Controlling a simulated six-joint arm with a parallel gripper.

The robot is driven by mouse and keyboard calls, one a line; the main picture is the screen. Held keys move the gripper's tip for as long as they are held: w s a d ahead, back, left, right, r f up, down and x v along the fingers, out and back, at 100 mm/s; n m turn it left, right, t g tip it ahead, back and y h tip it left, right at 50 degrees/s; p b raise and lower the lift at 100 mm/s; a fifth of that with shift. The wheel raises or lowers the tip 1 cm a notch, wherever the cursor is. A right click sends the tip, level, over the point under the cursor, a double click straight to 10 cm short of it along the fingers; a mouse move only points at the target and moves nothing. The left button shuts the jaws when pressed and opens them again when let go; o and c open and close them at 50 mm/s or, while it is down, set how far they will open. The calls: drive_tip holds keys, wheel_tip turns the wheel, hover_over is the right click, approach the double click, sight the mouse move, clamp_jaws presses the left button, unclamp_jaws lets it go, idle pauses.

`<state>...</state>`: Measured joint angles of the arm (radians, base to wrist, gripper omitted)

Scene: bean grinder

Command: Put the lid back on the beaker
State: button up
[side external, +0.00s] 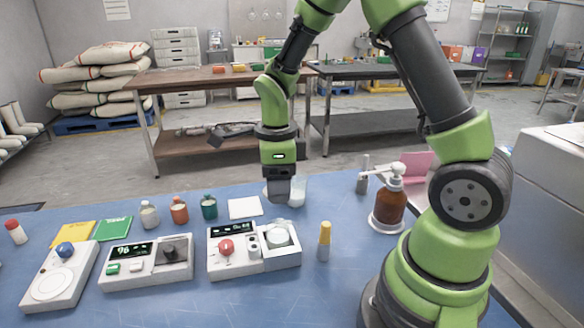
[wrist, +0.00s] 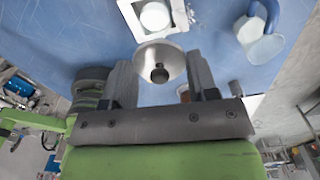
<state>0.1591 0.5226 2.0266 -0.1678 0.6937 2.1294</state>
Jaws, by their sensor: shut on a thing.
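A round metal lid (wrist: 172,57) with a dark knob shows between the two fingers of my gripper (wrist: 160,62) in the wrist view. The gripper is shut on the lid, one finger on each side of it. In the side view my gripper (side external: 279,190) points down over the rear middle of the blue table. A pale translucent vessel (side external: 298,192), which looks like the beaker, stands just right of the gripper, and the gripper partly hides it. The lid is hard to make out in the side view.
In front stands a white device with a red knob (side external: 225,246) and a round white dish (side external: 279,235). A yellow-capped tube (side external: 324,242) and a brown pump bottle (side external: 389,205) stand to the right. Small bottles (side external: 179,210) are to the left.

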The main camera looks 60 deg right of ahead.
drive_tip(key=shift+s+a, duration=0.2)
drive_tip(key=shift+a, duration=0.2)
drive_tip(key=shift+f, duration=3.15)
drive_tip(key=shift+f, duration=0.2)
drive_tip(key=o, duration=1.3)
drive_tip(key=shift+r, duration=3.55)
